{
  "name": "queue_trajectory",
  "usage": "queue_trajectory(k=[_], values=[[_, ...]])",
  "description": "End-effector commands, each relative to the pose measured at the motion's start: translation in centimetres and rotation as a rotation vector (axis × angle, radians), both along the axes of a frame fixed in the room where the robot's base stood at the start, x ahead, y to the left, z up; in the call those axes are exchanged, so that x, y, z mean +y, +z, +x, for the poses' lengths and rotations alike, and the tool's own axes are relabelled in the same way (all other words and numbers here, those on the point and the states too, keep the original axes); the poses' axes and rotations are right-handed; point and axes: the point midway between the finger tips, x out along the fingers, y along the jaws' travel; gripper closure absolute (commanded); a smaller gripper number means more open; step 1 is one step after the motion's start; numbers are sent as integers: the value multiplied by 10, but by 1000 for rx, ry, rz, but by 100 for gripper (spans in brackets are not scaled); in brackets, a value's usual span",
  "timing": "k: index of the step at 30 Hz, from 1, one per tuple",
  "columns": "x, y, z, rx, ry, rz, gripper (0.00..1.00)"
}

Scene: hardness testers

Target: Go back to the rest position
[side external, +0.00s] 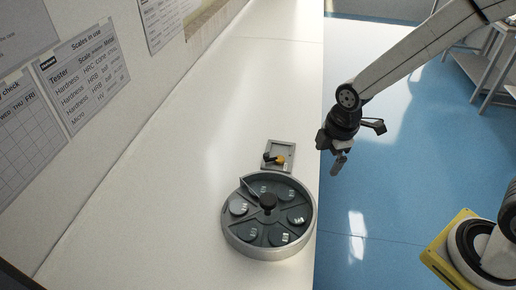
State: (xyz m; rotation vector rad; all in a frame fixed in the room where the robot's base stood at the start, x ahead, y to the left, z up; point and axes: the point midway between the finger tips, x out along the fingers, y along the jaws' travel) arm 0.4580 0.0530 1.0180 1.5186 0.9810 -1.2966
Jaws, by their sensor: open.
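My gripper (340,162) hangs at the end of my arm in the side external view, pointing down. It is open and empty, near the right edge of the white bench and above the blue floor in the picture. A round grey tray (230,232) stands on the bench below and to the left of my gripper, apart from it. The tray holds several dark discs in compartments around a black central knob (267,201). A small grey plate (279,149) with a black and orange part (275,159) lies just behind the tray.
The white bench (190,150) is clear behind and left of the tray. Printed sheets (84,78) hang on the wall at left. A metal-legged table (480,65) stands at the upper right. The blue floor (400,180) is open beside the bench.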

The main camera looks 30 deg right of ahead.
Motion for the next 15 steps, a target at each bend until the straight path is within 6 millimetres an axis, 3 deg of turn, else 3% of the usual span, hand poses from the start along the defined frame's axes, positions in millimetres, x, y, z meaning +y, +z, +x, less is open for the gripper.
queue_trajectory(k=[15], values=[[-38,13,-43,-44,-826,132,0]])
